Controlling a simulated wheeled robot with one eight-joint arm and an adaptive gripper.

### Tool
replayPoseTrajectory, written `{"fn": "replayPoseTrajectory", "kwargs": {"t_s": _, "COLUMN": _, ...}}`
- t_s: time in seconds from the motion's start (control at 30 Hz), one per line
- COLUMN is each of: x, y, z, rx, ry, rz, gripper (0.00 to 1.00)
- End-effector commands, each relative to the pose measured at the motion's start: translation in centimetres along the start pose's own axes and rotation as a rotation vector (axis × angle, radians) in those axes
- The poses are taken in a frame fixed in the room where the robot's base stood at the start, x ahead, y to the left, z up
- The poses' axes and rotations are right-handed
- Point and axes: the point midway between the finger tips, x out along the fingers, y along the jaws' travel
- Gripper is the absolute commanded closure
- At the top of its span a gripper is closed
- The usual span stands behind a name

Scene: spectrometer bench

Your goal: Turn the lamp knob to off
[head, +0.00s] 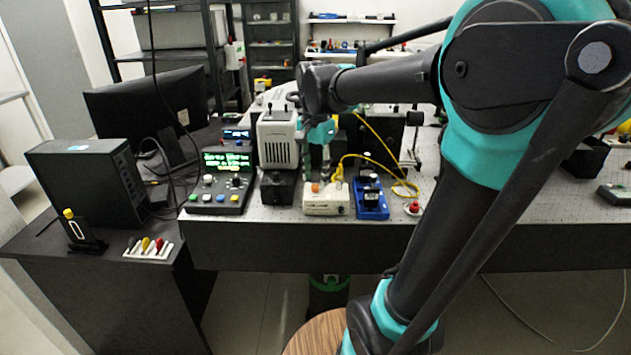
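A small cream box (326,203) stands near the front edge of the bench, with an orange knob (315,188) on its top left. It may be the lamp; a yellow fibre (340,168) runs at its right end. The knob's setting is too small to read. My gripper (317,177) hangs fingers down from my wrist, above and just behind the cream box. The fingers look apart from the knob, but I cannot tell the exact gap. They are small and partly lost against the grey and dark devices behind, so their opening is unclear.
A white-grey instrument (277,142) stands left of my gripper. A control panel with a green screen (225,175) is farther left. A blue device (370,198) sits close right of the cream box. A red-topped piece (414,208) lies near the front edge.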

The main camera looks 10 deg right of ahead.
Motion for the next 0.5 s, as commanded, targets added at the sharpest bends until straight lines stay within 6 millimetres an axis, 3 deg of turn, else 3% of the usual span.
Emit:
{"fn": "replayPoseTrajectory", "kwargs": {"t_s": 0.2, "x": 2.0, "y": 0.0, "z": 0.0, "rx": 0.0, "ry": 0.0, "rz": 0.0, "gripper": 0.61}}
{"fn": "replayPoseTrajectory", "kwargs": {"t_s": 0.5, "x": 2.4, "y": 0.0, "z": 0.0, "rx": 0.0, "ry": 0.0, "rz": 0.0, "gripper": 0.61}}
